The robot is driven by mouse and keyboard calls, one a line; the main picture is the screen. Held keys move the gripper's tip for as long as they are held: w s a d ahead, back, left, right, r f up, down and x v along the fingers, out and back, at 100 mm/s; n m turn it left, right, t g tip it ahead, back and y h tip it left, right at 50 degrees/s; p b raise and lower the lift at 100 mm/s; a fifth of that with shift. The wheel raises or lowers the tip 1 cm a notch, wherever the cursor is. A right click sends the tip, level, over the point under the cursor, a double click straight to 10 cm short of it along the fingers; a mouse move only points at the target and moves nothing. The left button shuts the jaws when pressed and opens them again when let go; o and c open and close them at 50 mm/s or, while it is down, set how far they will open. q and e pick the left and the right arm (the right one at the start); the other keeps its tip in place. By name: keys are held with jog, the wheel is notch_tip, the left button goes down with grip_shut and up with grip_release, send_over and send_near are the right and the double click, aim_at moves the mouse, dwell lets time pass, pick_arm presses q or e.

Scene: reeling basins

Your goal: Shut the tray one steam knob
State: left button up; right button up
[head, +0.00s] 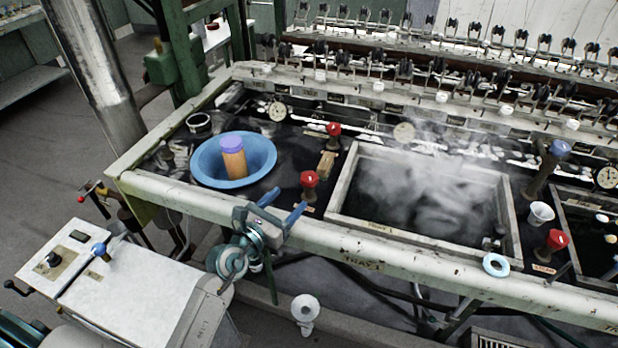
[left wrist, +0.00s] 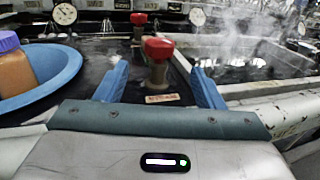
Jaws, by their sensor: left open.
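The near red knob (head: 309,179) stands upright on a dark post at the left of tray one (head: 335,207), which steams. A small label lies in front of it, too small to read. My left gripper (head: 287,203) is open and empty, just in front of this knob over the basin's front rim. In the left wrist view the knob (left wrist: 158,48) shows ahead between the two blue fingers (left wrist: 160,85), apart from both. A second red knob (head: 333,129) stands behind it. My right gripper is not in view.
A blue bowl (head: 262,150) with an orange, purple-lidded jar (head: 233,160) stands left of the knob. Another red knob (head: 556,240), a white cup (head: 541,213) and a light-blue ring (head: 496,265) are at the right. A white-topped cabinet (head: 135,290) stands in front.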

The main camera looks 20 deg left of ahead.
aim_at(309, 175)
pick_arm(q)
jog(key=x, duration=1)
jog(key=shift+w+d, duration=0.1)
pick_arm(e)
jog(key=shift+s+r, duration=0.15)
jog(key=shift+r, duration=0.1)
pick_arm(q)
jog(key=shift+c, duration=0.4)
